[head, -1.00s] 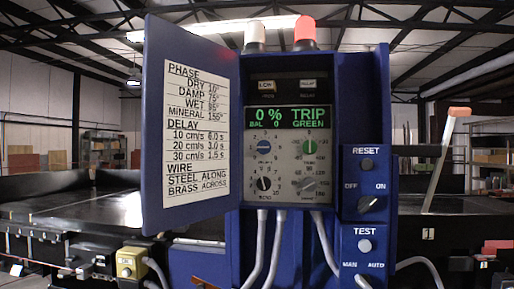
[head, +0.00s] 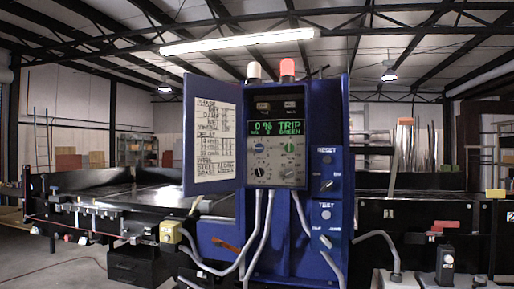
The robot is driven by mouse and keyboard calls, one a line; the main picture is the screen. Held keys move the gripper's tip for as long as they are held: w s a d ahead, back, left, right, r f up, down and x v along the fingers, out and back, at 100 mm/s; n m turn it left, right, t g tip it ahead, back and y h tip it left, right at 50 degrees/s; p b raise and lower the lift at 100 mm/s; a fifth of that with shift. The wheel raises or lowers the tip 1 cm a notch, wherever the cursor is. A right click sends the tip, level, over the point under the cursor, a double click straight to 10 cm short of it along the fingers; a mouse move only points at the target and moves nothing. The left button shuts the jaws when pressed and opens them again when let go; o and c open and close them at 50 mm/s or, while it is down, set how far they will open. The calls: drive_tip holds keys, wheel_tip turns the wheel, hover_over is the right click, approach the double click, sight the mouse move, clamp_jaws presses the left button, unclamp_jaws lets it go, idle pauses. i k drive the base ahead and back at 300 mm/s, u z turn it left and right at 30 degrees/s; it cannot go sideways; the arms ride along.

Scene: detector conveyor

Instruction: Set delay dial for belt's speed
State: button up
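The blue control cabinet (head: 338,110) stands upright at the centre of the head view, with its door (head: 188,130) swung open to the left. Inside, the blue delay dial (head: 259,147) is the upper left knob on the grey panel; its pointer setting is too small to read. The green display (head: 277,128) reads 0 % and TRIP GREEN. My gripper is not in view.
The dark conveyor belt (head: 140,196) runs behind the cabinet. Grey cables hang from the cabinet's underside. A yellow box (head: 171,231) sits at lower left and a dark switch post (head: 446,268) at lower right. RESET and TEST controls are on the cabinet's right side.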

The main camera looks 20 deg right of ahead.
sight(259, 148)
drive_tip(key=u, duration=0.5)
drive_tip(key=i, duration=1.45)
drive_tip(key=z, duration=0.4)
